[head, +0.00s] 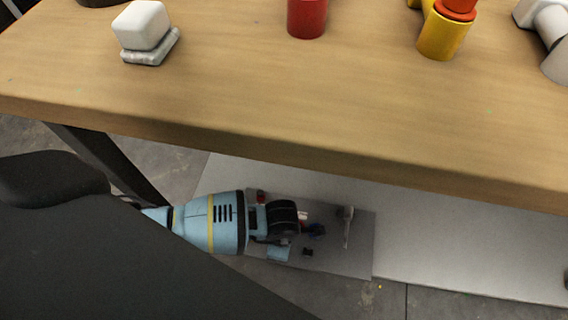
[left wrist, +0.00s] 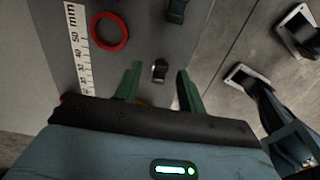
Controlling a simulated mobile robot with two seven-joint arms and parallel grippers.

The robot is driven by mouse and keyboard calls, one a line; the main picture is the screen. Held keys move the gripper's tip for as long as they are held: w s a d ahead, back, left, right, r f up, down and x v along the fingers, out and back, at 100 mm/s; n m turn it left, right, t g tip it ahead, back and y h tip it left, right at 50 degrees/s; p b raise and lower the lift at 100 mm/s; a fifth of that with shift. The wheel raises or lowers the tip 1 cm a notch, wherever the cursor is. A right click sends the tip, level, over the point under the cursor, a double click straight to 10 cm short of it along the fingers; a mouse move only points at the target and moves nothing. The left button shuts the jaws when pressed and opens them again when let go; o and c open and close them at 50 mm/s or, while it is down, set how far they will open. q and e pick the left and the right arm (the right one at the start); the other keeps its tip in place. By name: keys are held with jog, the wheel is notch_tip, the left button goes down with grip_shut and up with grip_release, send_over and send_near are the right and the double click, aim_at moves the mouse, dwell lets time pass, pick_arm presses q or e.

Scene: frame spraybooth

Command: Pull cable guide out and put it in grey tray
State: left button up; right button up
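My left arm reaches in low, beneath the table edge, in the head view. In the left wrist view my left gripper (left wrist: 160,69) is open, its two green fingers apart. A small black piece with a pale grey end (left wrist: 159,72) shows between the fingertips; I cannot tell whether it is the cable guide or how far beyond the fingers it lies. In the head view the gripper area is small and partly hidden by my own wrist. A flat grey board (head: 350,258) lies under it; I cannot tell whether it is the grey tray. My right gripper is not in view.
The wooden table (head: 250,110) overhangs the work area. On it stand a white block (head: 141,25), a red cylinder (head: 307,17) and a yellow cylinder (head: 443,36).

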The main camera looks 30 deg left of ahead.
pick_arm(q)
jog(key=shift+f, duration=0.1)
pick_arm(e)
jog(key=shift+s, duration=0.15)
pick_arm(q)
jog(key=shift+c, duration=0.6)
grip_shut()
jog(key=c, duration=0.6)
grip_release()
grip_shut()
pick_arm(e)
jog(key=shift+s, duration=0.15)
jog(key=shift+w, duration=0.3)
pick_arm(q)
jog(key=shift+r+p, duration=0.35)
jog(key=shift+r, duration=0.05)
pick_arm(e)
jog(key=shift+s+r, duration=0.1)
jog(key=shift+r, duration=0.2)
